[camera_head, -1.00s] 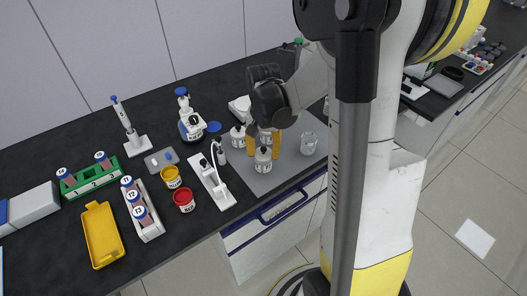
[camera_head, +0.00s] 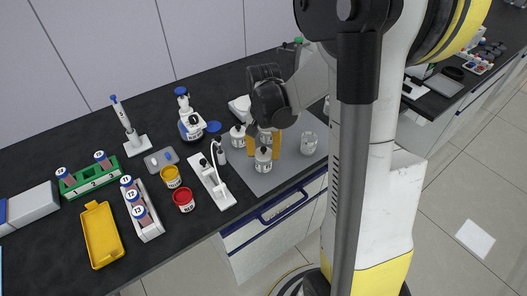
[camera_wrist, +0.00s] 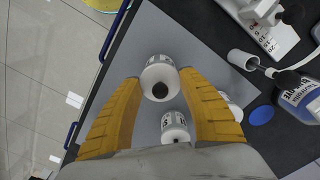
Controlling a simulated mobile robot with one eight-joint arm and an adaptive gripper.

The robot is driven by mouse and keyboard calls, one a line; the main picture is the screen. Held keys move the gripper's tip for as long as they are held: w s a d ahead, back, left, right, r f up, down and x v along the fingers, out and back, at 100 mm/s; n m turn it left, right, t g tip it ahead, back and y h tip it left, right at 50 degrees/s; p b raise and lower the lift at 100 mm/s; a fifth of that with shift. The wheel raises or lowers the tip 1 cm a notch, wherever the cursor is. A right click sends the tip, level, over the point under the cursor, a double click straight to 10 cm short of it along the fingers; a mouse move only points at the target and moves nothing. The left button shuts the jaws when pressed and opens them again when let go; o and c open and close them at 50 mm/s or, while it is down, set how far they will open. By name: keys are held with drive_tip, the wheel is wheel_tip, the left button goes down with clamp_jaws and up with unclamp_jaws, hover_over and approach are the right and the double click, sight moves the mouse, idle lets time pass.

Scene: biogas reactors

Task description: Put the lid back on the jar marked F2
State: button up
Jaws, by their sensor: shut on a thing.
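My gripper (camera_wrist: 160,78) has its two yellow fingers on either side of a white jar (camera_wrist: 159,72) with a dark round spot on top. In the head view this looks like the front jar (camera_head: 263,160), upright at the grey mat. A second white jar (camera_wrist: 175,124) stands between the fingers nearer my palm. A third white jar (camera_head: 238,138) stands to the left, partly behind a finger in the wrist view. A flat blue disc (camera_wrist: 262,115), perhaps a lid, lies on the dark bench; it also shows in the head view (camera_head: 213,127). I cannot read which jar is F2.
A clear glass vessel (camera_head: 308,143) stands on the grey mat (camera_head: 290,168) at right. The bench's front edge is close to the jars.

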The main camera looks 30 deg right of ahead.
idle(0.9)
drive_tip(key=o, duration=0.9)
drive_tip(key=shift+o, duration=0.3)
drive_tip(key=o, duration=0.4)
drive_tip(key=shift+r+p, duration=2.55)
drive_tip(key=shift+r, duration=0.95)
